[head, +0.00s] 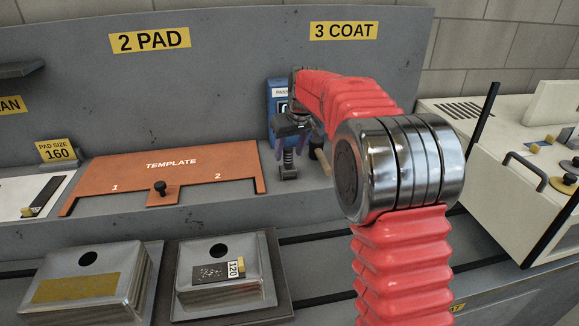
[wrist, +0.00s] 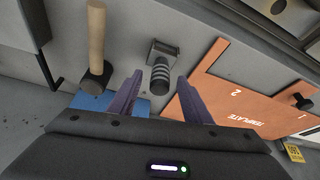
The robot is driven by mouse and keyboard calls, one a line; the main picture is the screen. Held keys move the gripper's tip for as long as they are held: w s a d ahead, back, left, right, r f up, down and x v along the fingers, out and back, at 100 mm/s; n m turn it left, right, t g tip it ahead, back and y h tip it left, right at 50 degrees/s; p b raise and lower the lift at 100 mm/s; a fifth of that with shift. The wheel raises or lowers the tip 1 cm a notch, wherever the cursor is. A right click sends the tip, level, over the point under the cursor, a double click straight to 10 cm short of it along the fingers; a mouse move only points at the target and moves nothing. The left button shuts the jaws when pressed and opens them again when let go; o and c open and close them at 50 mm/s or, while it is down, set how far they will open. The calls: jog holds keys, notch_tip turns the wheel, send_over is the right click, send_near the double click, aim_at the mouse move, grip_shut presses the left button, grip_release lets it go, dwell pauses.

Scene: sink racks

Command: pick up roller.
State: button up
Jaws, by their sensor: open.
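A dark ridged upright grip (head: 288,160) on a small metal block stands on the grey bench, below the 3 COAT sign. It also shows in the wrist view (wrist: 159,76); I take it to be the roller, though its working end is hard to make out. My gripper (head: 289,146) is above it with purple fingers pointing down. In the wrist view my gripper (wrist: 160,76) is open, one finger on each side of the ridged grip's end. I cannot tell whether either finger touches it. My red sleeve hides part of the area to the right.
A wooden-handled tool with a dark head (wrist: 96,45) lies left of the grip in the wrist view. A blue container (head: 278,97) stands behind my gripper. An orange TEMPLATE plate (head: 190,170) lies to the left. Metal blocks (head: 222,272) stand in front.

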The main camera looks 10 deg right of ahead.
aim_at(288, 163)
jog(key=shift+x, duration=1.4)
jog(key=shift+c, duration=0.6)
grip_shut()
